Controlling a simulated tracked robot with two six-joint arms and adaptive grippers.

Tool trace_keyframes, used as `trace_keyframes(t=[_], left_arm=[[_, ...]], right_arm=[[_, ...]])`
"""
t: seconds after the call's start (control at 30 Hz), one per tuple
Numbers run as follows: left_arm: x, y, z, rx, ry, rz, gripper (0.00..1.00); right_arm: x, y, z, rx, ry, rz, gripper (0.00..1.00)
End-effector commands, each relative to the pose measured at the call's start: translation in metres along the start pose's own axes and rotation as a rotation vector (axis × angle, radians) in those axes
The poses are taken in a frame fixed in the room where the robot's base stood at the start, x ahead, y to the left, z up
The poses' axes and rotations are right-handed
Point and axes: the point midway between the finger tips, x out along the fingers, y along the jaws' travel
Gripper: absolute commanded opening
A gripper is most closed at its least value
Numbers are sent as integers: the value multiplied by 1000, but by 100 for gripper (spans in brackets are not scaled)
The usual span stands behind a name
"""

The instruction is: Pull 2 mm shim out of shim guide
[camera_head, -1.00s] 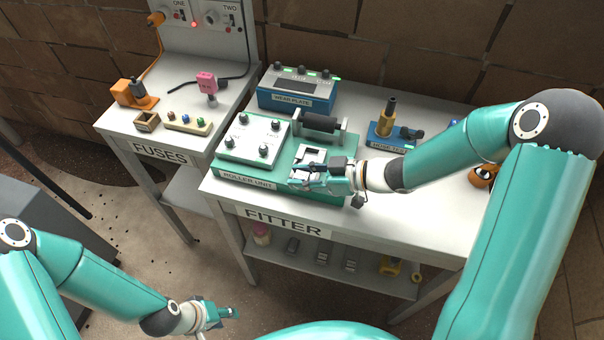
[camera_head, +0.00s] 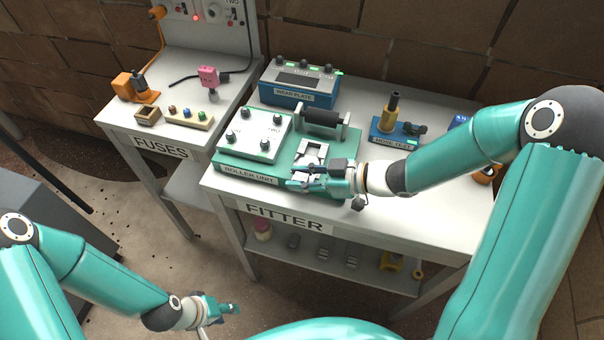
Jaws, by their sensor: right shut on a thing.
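The roller unit (camera_head: 222,166) is a green base on the FITTER table. A pale metal fitting, apparently the shim guide (camera_head: 314,150), stands on its right part. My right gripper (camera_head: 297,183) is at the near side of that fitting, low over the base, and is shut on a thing. That thing, likely the 2 mm shim, is too small and too covered by the fingers to make out. I cannot tell whether it still sits in the guide. My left gripper (camera_head: 234,309) hangs in front of the table, away from everything; its fingers are too small to judge.
A white plate with several knobs (camera_head: 255,135) and a dark roller (camera_head: 320,117) are close to the guide. Behind stands the blue WEAR PLATE box (camera_head: 298,85). The blue HOSE TEST stand (camera_head: 394,138) is to the right. The table's front right is clear.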

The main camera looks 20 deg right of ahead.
Motion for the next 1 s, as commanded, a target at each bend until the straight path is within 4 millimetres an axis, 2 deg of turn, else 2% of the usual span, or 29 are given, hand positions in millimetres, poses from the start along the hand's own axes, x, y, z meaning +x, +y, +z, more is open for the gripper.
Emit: trace_keyframes(t=[1.0], left_arm=[[12,-4,0,0,0,0,40]], right_arm=[[0,-30,0,0,1,0,0]])
